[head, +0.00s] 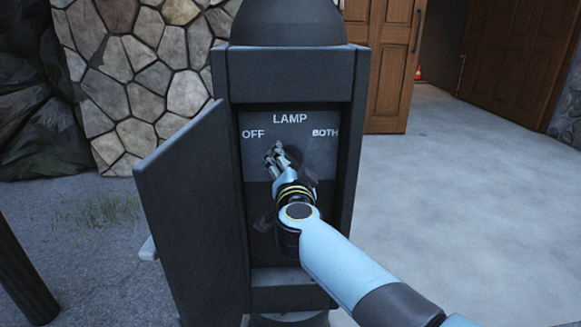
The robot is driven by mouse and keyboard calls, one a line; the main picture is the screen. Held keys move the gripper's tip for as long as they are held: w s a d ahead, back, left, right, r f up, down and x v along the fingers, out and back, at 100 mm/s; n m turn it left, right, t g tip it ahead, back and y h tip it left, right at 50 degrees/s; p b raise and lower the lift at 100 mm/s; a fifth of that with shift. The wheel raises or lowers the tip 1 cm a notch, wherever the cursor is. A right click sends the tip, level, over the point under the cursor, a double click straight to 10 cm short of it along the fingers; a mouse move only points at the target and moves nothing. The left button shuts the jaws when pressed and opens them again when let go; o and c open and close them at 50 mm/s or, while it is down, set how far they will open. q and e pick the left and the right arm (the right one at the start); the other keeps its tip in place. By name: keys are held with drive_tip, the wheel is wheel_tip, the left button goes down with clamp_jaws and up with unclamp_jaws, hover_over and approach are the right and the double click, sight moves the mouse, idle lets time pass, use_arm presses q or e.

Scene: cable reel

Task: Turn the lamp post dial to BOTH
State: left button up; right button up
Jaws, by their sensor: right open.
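The dark lamp post (361,110) stands in the middle of the head view with its panel door (190,215) swung open to the left. The panel inside reads OFF at left, LAMP at top and BOTH at right. My right gripper (274,153) is in front of the panel, below and between the OFF and LAMP labels, with its fingers open. A dark round shape, likely the dial (301,166), shows partly behind the gripper and wrist. Its pointer setting is hidden, and I cannot tell whether the fingers touch it. My left gripper is not in view.
A stone wall (135,65) stands behind at left. Wooden doors (392,60) stand behind at right, with an opening between them. The paved floor (470,190) to the right is clear. A dark post (20,265) stands at the left edge.

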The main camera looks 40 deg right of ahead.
drive_tip(key=shift+w+d, duration=0.1)
drive_tip(key=shift+w, duration=0.05)
drive_tip(key=shift+c, duration=0.4)
drive_tip(key=c, duration=1.1)
